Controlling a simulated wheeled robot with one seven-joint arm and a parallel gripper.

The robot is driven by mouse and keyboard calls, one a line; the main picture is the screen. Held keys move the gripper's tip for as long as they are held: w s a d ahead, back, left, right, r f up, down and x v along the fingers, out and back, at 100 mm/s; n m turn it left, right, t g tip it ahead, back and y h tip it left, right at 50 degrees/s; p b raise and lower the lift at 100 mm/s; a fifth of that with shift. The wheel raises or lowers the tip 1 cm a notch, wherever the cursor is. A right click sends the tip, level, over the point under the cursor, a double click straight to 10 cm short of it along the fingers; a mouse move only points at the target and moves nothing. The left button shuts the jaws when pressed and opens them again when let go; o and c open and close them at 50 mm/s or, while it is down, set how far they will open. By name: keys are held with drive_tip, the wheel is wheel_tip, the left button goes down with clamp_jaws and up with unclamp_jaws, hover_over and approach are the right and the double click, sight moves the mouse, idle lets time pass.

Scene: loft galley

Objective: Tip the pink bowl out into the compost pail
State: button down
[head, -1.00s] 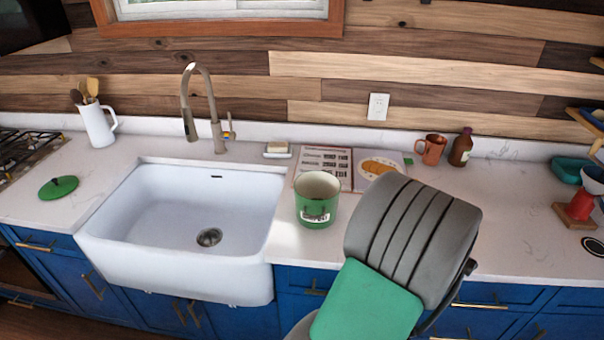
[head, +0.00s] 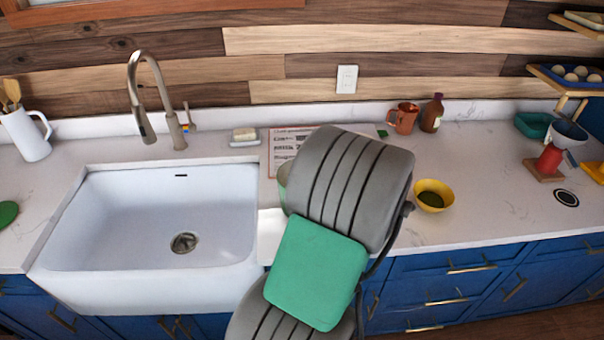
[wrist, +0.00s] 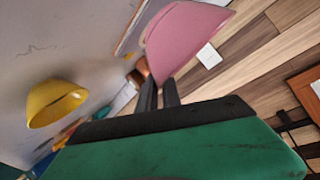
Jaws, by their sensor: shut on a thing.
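The pink bowl (wrist: 185,38) shows in the wrist view, at the tips of my gripper (wrist: 160,92). The two dark fingers are shut on its edge. Its inside and contents are hidden from this side. In the head view my arm hides the bowl and the gripper. The green compost pail stands on the counter right of the sink; only a sliver of the pail (head: 283,174) shows at the left edge of my arm. I cannot tell how the bowl sits relative to the pail.
A yellow bowl (head: 434,195) with green contents stands right of my arm; it also shows in the wrist view (wrist: 54,102). A mug (head: 403,118) and brown bottle (head: 431,114) stand behind. The sink (head: 165,215) lies left.

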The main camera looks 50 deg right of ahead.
drive_tip(key=shift+w+a+r+n+h, duration=0.4)
drive_tip(key=shift+w+a+r+h, duration=0.1)
drive_tip(key=shift+a+r, duration=0.25)
drive_tip(key=r, duration=0.1)
drive_tip(key=a+r+p, duration=0.1)
drive_tip(key=w+r+n+h+p, duration=0.1)
drive_tip(key=shift+a+r, duration=0.15)
drive_tip(key=shift+a, duration=0.1)
drive_tip(key=shift+w+a+n, duration=0.2)
drive_tip(key=shift+n, duration=0.1)
drive_tip(key=shift+w+a+r+n+h, duration=0.35)
drive_tip(key=shift+w+a+r+h, duration=0.1)
drive_tip(key=shift+a, duration=0.15)
drive_tip(key=shift+w+a+r+n+h, duration=0.35)
drive_tip(key=shift+a+r, duration=0.1)
drive_tip(key=shift+a, duration=0.1)
drive_tip(key=shift+f, duration=0.15)
drive_tip(key=shift+a+b, duration=0.2)
drive_tip(key=shift+b, duration=0.1)
drive_tip(key=shift+w+n, duration=0.1)
drive_tip(key=shift+n, duration=0.2)
drive_tip(key=shift+w+a+r+n+t+h+b, duration=0.4)
drive_tip(key=shift+a+r+n+h+b, duration=0.3)
drive_tip(key=shift+b, duration=0.75)
drive_tip(key=shift+w+a+r+n+t+h+b, duration=0.2)
drive_tip(key=shift+w+a+r+n+h+b, duration=0.45)
drive_tip(key=shift+b, duration=0.8)
